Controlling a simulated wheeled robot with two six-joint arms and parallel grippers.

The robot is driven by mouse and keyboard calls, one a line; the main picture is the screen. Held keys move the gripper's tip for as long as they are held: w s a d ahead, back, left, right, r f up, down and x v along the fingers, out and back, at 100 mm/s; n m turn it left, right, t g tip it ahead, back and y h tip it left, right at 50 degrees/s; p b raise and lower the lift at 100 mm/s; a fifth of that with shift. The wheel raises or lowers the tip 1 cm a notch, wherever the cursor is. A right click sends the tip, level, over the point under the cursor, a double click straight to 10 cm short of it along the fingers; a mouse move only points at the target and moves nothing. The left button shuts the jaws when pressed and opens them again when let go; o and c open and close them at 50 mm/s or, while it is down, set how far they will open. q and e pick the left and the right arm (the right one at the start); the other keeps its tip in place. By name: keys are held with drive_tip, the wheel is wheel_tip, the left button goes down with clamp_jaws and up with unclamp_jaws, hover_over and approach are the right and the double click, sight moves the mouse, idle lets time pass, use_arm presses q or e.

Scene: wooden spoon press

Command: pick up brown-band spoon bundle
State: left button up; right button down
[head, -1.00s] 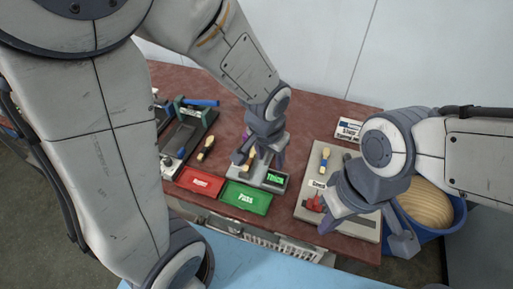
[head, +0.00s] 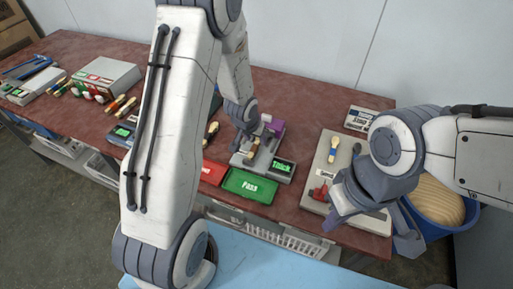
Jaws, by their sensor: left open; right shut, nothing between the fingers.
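A small spoon bundle (head: 255,147) lies on the grey gauge with the lit "Thick" display (head: 282,166). Its band looks dark, but its colour is too small to tell. Another bundle with a dark band (head: 211,131) lies to the left of the gauge, and a bundle with a blue band (head: 333,150) lies on the grey board (head: 312,180) at the right. My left gripper (head: 251,136) is open at the gauge, just above the bundle there and partly hiding it. My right gripper (head: 331,220) is shut and empty over the front of the grey board, by a red part.
A green "Pass" tray (head: 250,186) and a red tray (head: 213,172) lie in front of the gauge. A blue bin (head: 437,233) stands at the right table end. A grey box (head: 108,76) and several bundles are at the left. My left arm hides the table between.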

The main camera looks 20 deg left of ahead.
sight(256, 143)
use_arm(q)
drive_tip(key=x, duration=0.3)
drive_tip(key=shift+a+f, duration=0.15)
drive_tip(key=shift+f, duration=0.1)
clamp_jaws()
drive_tip(key=shift+r, duration=0.1)
